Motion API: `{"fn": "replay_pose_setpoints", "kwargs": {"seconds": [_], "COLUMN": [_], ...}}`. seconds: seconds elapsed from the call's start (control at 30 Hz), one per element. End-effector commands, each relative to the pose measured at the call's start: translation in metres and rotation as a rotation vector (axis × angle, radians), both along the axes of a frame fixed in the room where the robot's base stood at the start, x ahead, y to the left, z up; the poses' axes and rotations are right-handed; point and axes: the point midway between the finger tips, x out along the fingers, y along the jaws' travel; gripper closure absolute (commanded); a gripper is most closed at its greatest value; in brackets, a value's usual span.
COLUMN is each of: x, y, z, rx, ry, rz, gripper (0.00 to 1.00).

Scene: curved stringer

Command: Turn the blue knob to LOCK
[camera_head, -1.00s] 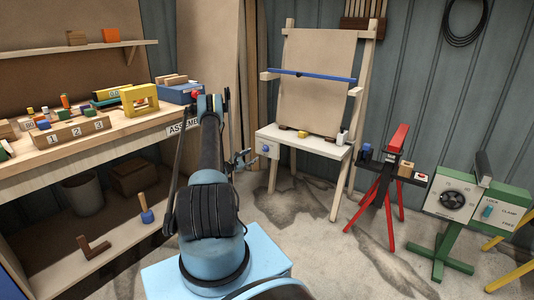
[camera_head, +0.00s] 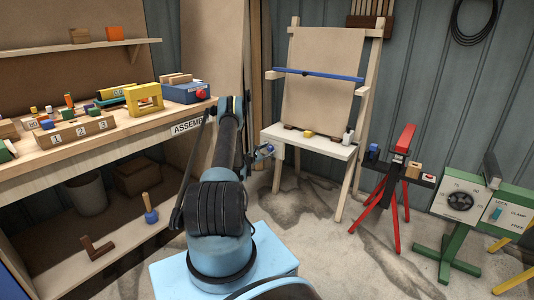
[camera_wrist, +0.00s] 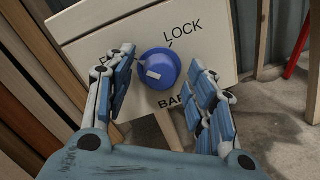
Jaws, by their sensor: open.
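The blue knob (camera_wrist: 160,68) sits on a pale panel (camera_wrist: 212,48) in the wrist view. A small white mark lies on its face, left of centre. LOCK is printed above right of the knob, and BAR shows below, partly covered by a finger. Another label at left is mostly hidden. My gripper (camera_wrist: 163,92) is open, with one finger left of the knob and the other right of it. I see no clear contact. In the head view my gripper (camera_head: 262,152) is at the left front of the easel's table (camera_head: 318,143), where it largely hides the knob.
The easel's board (camera_head: 318,75) and blue bar stand behind the table. A workbench with blocks (camera_head: 80,130) is at left. A red stand (camera_head: 392,175) and a green stand with a dial (camera_head: 460,202) are at right. Bare floor lies between.

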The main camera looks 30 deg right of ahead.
Motion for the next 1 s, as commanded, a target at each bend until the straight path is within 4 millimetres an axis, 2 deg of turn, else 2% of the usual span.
{"fn": "replay_pose_setpoints", "kwargs": {"seconds": [0.1, 0.3, 0.67, 1.0], "x": [-0.0001, -0.0001, -0.0003, -0.0011], "y": [0.0002, 0.0004, 0.0004, 0.0003], "z": [0.0001, 0.0001, 0.0003, 0.0003], "rx": [0.000, 0.000, 0.011, 0.091], "ry": [0.000, 0.000, -0.026, -0.217], "rz": [0.000, 0.000, 0.000, -0.001], "gripper": [0.49, 0.94, 0.94, 0.94]}}
